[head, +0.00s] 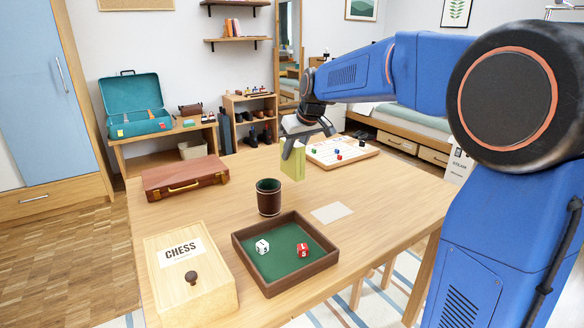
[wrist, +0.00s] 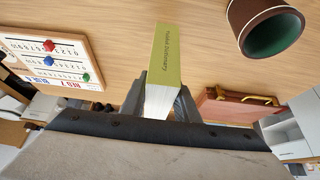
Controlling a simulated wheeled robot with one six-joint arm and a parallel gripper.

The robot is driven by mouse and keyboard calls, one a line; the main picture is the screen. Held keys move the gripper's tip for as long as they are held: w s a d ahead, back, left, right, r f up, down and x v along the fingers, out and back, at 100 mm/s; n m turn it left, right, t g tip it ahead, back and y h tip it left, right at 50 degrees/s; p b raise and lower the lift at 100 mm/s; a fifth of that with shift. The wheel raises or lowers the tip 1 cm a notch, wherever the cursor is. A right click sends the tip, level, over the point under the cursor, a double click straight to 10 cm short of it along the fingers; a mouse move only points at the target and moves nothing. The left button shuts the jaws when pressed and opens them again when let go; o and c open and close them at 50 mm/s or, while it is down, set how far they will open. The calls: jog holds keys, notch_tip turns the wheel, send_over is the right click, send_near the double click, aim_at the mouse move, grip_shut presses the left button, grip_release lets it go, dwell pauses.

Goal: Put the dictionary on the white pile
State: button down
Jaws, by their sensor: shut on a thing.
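The dictionary is a yellow-green book (head: 292,164) with white page edges, held upright over the back middle of the table. In the wrist view its spine (wrist: 168,58) reads "Pocket Dictionary". My gripper (head: 299,144) is shut on it from above; in the wrist view the gripper (wrist: 161,103) has a finger on each side of the book. A flat, pale white rectangle (head: 331,213), which looks like the white pile, lies on the table nearer the camera and to the right of the book. Nothing lies on it. Its thickness is hard to tell.
A dark dice cup (head: 269,198) stands left of the white rectangle. A green-lined dice tray (head: 285,276) is in front of it. A chess box (head: 190,270), a brown case (head: 185,177) and a white scoring board (head: 341,150) are also on the table (head: 390,200). The right side is clear.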

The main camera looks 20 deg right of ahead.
aim_at(293, 164)
jog(key=shift+f, duration=2.3)
jog(key=shift+f, duration=0.1)
jog(key=c, duration=1.4)
grip_release()
jog(key=shift+o, duration=0.2)
